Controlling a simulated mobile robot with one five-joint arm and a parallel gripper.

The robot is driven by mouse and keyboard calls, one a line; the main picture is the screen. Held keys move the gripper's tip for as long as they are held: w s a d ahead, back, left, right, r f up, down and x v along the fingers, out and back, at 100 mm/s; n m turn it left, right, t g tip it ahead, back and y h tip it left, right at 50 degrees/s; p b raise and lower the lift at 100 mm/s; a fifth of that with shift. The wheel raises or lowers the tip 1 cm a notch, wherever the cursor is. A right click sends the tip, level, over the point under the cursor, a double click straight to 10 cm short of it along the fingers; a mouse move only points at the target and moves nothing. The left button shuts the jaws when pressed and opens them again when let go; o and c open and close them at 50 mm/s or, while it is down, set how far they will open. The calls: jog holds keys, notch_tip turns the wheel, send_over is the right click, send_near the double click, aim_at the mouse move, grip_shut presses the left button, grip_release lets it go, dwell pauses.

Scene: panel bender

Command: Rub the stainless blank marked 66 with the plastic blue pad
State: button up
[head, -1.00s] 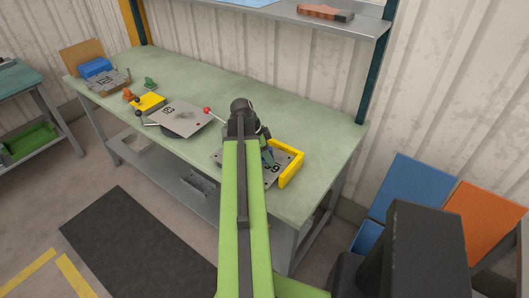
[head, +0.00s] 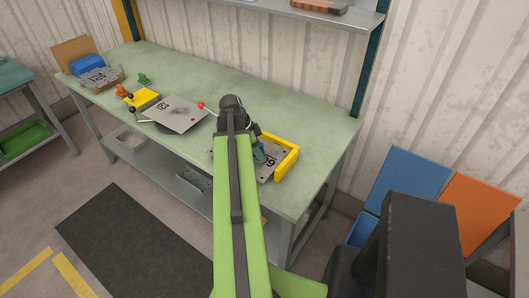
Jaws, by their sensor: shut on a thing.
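The stainless blank (head: 279,166) lies on the near right part of the green bench, against a yellow corner stop (head: 289,163). A dark number shows on it, partly covered and hard to read. My gripper (head: 258,146) is low over the blank, partly hidden behind my green and black arm. It is shut on a small blue pad (head: 260,154), of which only a part shows. The pad is at the blank's face beside the number; I cannot tell whether they touch.
A marked plate (head: 178,112) lies mid-bench beside a red-knobbed lever (head: 201,105). Further left are a yellow block (head: 146,97), another marked plate (head: 101,77) and a blue box (head: 89,64). A shelf hangs above. Blue and orange panels (head: 478,213) stand right of the bench.

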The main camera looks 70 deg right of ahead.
jog(key=shift+w+d, duration=0.2)
jog(key=shift+w, duration=0.45)
jog(key=shift+w, duration=0.1)
jog(key=shift+w+d, duration=0.2)
jog(key=shift+w, duration=0.6)
jog(key=shift+w+d, duration=0.15)
jog(key=shift+w, duration=0.6)
jog(key=shift+w+d+r, duration=0.1)
jog(key=shift+w+d, duration=0.2)
jog(key=shift+w, duration=0.85)
jog(key=shift+w+d+f, duration=0.1)
jog(key=shift+w+d, duration=0.25)
jog(key=shift+w, duration=0.8)
jog(key=shift+w+d+r, duration=0.1)
jog(key=shift+w+d, duration=0.2)
jog(key=shift+w, duration=0.85)
jog(key=shift+f, duration=0.2)
jog(key=shift+s+a+r, duration=0.1)
jog(key=shift+s+a, duration=0.2)
jog(key=shift+s, duration=0.65)
jog(key=shift+s+a, duration=0.2)
jog(key=shift+s, duration=0.65)
jog(key=shift+s+a, duration=0.25)
jog(key=shift+s, duration=0.6)
jog(key=shift+s+a, duration=0.2)
jog(key=shift+s, duration=0.65)
jog(key=shift+s, duration=0.1)
